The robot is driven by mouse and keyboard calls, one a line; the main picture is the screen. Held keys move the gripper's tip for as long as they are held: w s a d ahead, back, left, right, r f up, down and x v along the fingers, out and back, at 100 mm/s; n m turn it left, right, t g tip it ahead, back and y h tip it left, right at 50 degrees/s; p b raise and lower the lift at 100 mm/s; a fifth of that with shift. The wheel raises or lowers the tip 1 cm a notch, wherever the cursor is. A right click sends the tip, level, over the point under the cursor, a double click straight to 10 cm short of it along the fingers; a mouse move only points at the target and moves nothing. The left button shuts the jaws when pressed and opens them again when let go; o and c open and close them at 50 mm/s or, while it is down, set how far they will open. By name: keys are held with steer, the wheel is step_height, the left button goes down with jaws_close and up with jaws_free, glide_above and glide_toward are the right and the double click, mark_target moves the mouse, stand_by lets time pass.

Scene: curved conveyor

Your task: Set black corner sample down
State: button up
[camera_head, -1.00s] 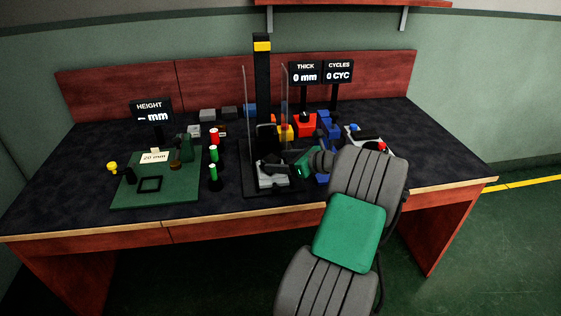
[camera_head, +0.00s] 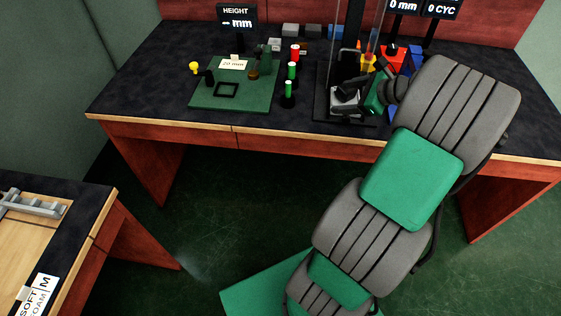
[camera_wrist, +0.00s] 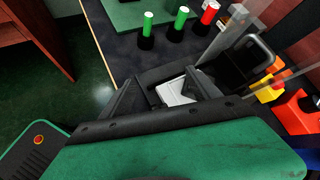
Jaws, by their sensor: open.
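My gripper (camera_wrist: 172,95) is open at the press stand, its two dark fingers either side of a light grey block in the wrist view (camera_wrist: 180,92). In the head view my gripper (camera_head: 362,92) is low at the front of the press (camera_head: 322,105), over the same grey block (camera_head: 345,103). I cannot pick out the black corner sample for certain; dark parts around the fingers blend together. A green mat (camera_head: 205,98) with a black square outline (camera_head: 227,89) lies left of the press.
Green and red capped posts (camera_head: 288,92) stand close left of the press, clear panels rise around it, and red and blue parts (camera_head: 393,57) sit to its right. A second table (camera_head: 90,205) with a SOFT FOAM label (camera_head: 38,296) is at lower left. Open floor lies between the tables.

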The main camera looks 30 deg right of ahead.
steer(key=a+f+n+g+h, duration=0.15)
steer(key=a+n+g, duration=0.35)
steer(key=a+n, duration=1.4)
steer(key=s+a+f+n+g+h, duration=0.2)
steer(key=s+a+n, duration=0.6)
steer(key=s+a, duration=0.4)
steer(key=shift+s+a+f+g, duration=0.25)
steer(key=shift+s+f+g, duration=0.25)
steer(key=shift+s, duration=0.05)
